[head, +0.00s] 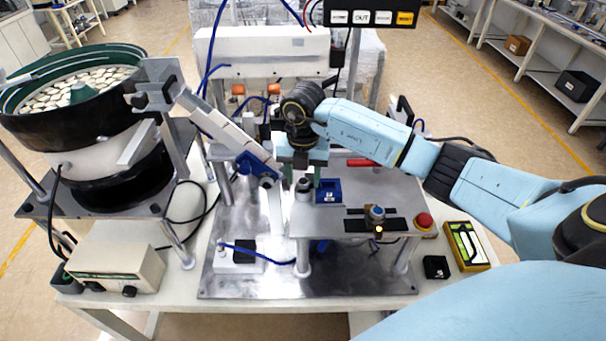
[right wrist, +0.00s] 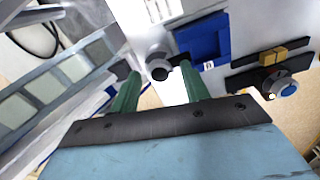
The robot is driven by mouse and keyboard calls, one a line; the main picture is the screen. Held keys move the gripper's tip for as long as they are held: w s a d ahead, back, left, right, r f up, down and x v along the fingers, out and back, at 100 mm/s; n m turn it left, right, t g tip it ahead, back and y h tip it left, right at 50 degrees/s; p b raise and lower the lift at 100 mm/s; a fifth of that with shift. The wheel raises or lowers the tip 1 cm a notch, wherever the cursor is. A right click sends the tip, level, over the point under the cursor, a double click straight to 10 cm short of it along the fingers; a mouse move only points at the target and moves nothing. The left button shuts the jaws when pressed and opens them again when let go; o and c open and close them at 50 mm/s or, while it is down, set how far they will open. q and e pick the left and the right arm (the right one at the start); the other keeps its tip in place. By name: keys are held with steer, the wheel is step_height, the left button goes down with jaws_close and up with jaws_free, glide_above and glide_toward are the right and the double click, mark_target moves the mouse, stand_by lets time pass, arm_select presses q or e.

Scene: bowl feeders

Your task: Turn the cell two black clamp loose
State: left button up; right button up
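My right gripper (head: 302,180) comes in from the right and points down over the metal plate of the cell. Its green fingers are apart. A small grey round part with a dark centre (head: 304,188), which may be the black clamp, stands at the fingertips. In the right wrist view the open fingers (right wrist: 160,72) have this round part (right wrist: 158,73) between their tips, with a gap on each side. I cannot tell the clamp's turn position. My left gripper is not in view.
A blue block (head: 328,191) sits close right of the fingers. The sloping feeder track (head: 222,126) passes at left, below the bowl feeder (head: 90,120). A blue knob on a black bar (head: 376,213) and a red button (head: 424,221) are at right.

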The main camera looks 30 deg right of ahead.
steer(key=c, duration=0.8)
steer(key=shift+n+b, duration=0.3)
steer(key=shift+n, duration=0.1)
steer(key=n+b, duration=0.1)
steer(key=n, duration=0.2)
steer(key=shift+b, duration=0.4)
steer(key=n+b, duration=0.2)
steer(key=n, duration=0.2)
steer(key=shift+b, duration=0.4)
steer(key=n+b, duration=0.2)
steer(key=n, duration=0.3)
steer(key=shift+b, duration=0.35)
steer(key=shift+n+b, duration=0.9)
steer(key=shift+n, duration=0.8)
steer(key=shift+r, duration=0.1)
